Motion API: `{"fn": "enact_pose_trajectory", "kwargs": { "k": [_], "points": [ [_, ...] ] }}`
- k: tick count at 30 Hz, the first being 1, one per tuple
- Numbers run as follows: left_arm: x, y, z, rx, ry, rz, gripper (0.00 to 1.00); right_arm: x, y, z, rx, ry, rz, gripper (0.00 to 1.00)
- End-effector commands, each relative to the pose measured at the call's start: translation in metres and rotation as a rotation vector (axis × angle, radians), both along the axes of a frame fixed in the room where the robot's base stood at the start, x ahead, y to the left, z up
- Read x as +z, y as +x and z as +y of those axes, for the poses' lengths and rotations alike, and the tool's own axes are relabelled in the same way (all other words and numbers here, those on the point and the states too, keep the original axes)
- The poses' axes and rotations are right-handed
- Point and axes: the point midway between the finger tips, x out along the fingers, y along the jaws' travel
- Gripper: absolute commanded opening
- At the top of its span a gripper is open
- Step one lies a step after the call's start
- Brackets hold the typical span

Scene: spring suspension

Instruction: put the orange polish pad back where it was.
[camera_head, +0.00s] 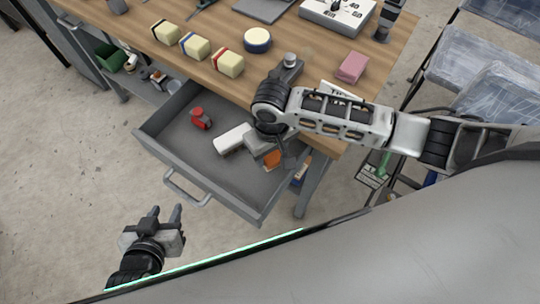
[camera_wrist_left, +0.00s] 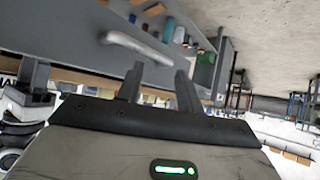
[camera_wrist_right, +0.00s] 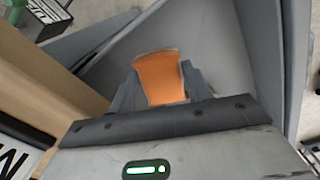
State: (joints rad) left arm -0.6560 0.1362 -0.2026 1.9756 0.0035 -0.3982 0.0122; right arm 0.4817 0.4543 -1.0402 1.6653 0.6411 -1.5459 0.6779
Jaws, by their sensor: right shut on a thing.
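The orange polish pad (camera_head: 272,159) is in the front right part of the open grey drawer (camera_head: 176,139). My right gripper (camera_head: 279,156) reaches down into the drawer and is shut on the pad. In the right wrist view the orange pad (camera_wrist_right: 158,76) sits between the two fingers (camera_wrist_right: 155,88), with its lower end hidden by the gripper. I cannot tell whether the pad touches the drawer floor. My left gripper (camera_head: 165,211) is open and empty, outside the drawer at lower left. In the left wrist view its fingers (camera_wrist_left: 159,86) are spread before the drawer handle (camera_wrist_left: 135,45).
A red object (camera_head: 201,118) and a white block (camera_head: 234,138) lie in the drawer. Above it, the wooden tabletop (camera_head: 205,84) carries several striped yellow blocks (camera_head: 195,46), a round blue-rimmed tin (camera_head: 257,40) and a pink block (camera_head: 352,67).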

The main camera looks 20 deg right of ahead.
Motion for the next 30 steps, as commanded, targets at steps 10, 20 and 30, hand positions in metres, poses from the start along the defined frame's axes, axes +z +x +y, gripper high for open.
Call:
{"fn": "enact_pose_trajectory", "kwargs": {
  "k": [10,20,30],
  "points": [
    [-0.003,-0.001,-0.002,-0.004,-0.004,0.001,0.36,-0.042,0.000,0.000,-0.001,-0.001,0.000,0.31],
    [0.001,0.002,-0.003,-0.006,-0.005,-0.009,0.36,-0.047,0.000,0.000,-0.001,0.001,-0.002,0.31],
    [0.003,0.005,-0.003,-0.007,-0.005,-0.018,0.36,-0.050,0.000,0.000,-0.001,0.000,-0.001,0.71]
  ]
}}
